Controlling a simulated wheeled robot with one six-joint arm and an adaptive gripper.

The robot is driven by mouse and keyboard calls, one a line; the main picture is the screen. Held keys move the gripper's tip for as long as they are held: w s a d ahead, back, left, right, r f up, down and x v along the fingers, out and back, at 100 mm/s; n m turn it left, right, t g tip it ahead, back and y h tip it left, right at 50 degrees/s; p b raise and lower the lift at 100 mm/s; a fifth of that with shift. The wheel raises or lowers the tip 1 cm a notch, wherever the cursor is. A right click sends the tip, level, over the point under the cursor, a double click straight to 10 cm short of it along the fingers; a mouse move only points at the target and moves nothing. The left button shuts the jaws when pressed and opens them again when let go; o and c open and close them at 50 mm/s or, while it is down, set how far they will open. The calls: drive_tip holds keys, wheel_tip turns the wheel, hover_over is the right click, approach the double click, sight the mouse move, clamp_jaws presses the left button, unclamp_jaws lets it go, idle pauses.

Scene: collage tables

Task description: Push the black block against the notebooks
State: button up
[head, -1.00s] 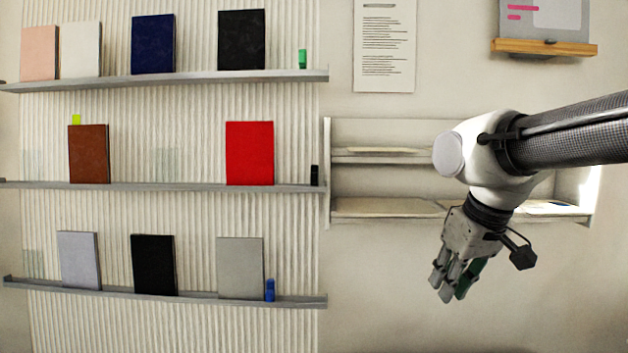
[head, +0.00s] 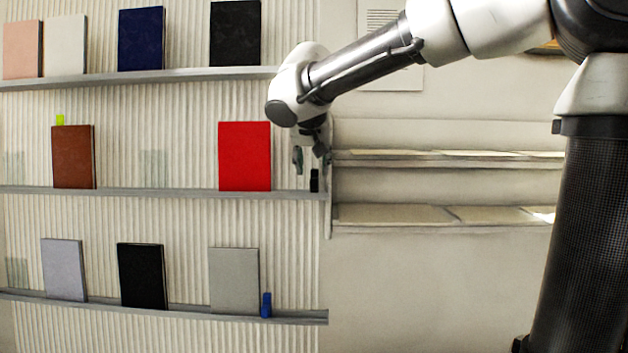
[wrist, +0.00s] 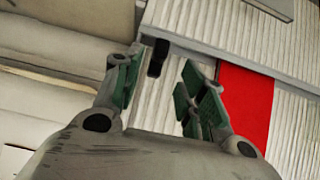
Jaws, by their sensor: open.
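The black block (head: 314,181) stands upright at the right end of the middle shelf, right of the red notebook (head: 245,156) with a gap between them. A brown notebook (head: 73,157) stands far left on the same shelf. My gripper (head: 311,164) is open just above and in front of the block. In the wrist view the block (wrist: 158,58) shows between and beyond my green-padded fingertips (wrist: 160,82), with the red notebook (wrist: 245,102) to the right. I cannot tell whether a finger touches the block.
The middle shelf (head: 150,191) is bare between the brown and red notebooks. More notebooks stand on the top shelf (head: 150,78) and bottom shelf (head: 190,310). A blue block (head: 266,305) stands beside the grey notebook (head: 234,280). A pale wall unit (head: 440,185) adjoins on the right.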

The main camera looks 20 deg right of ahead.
sight(314, 178)
drive_tip(key=x, duration=0.7)
drive_tip(key=shift+w+d+f, duration=0.1)
drive_tip(key=shift+w+f, duration=0.05)
drive_tip(key=shift+f, duration=0.05)
clamp_jaws()
